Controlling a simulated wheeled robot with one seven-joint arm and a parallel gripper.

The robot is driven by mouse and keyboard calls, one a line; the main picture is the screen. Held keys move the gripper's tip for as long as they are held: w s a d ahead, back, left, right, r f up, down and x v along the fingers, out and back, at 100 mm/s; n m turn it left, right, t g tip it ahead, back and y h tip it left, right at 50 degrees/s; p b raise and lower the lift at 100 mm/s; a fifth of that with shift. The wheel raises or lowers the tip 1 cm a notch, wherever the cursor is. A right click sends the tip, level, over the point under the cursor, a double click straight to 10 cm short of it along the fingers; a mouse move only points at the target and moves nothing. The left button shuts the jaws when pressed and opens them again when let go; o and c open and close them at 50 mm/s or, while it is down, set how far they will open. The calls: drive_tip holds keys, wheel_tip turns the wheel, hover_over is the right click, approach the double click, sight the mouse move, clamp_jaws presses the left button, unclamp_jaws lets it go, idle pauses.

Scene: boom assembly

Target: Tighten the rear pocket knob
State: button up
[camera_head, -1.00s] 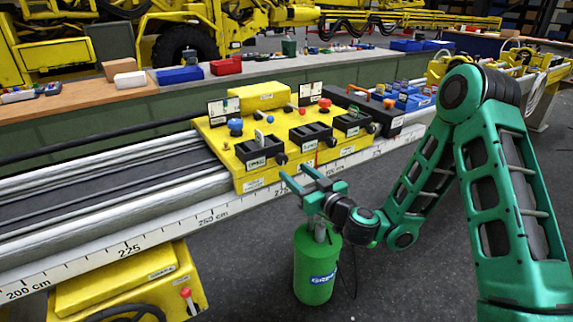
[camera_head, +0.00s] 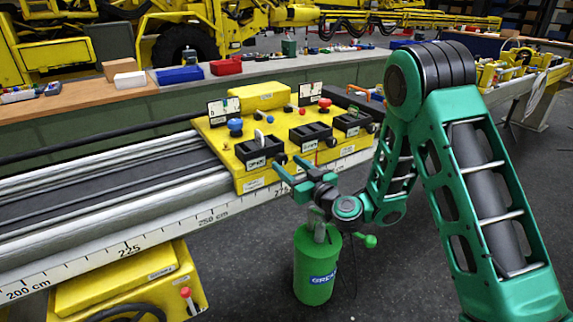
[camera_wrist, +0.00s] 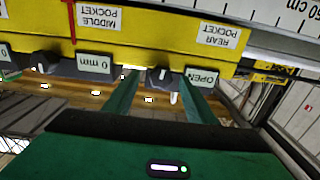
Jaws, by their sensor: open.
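The yellow fixture (camera_head: 225,150) carries three black pockets in a row. The rear pocket (camera_head: 258,150) is the leftmost in the head view, with a label reading OPEN. Its dark knob (camera_head: 280,159) sits at its right front corner. In the wrist view, this knob (camera_wrist: 160,76) has a white mark and lies between my fingers, beside the OPEN label (camera_wrist: 202,77) and near the REAR POCKET label (camera_wrist: 216,35). My gripper (camera_head: 287,165) is open and empty, its fingers reaching toward the knob from the front. Contact with the knob cannot be told.
The middle pocket's knob (camera_wrist: 43,66) is left of my fingers in the wrist view, by a 0 mm label (camera_wrist: 94,65). A scaled rail (camera_head: 150,238) runs below the fixture. A green canister (camera_head: 315,270) stands beneath my wrist.

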drive_tip(key=shift+x, duration=1.3)
drive_tip(key=c, duration=1)
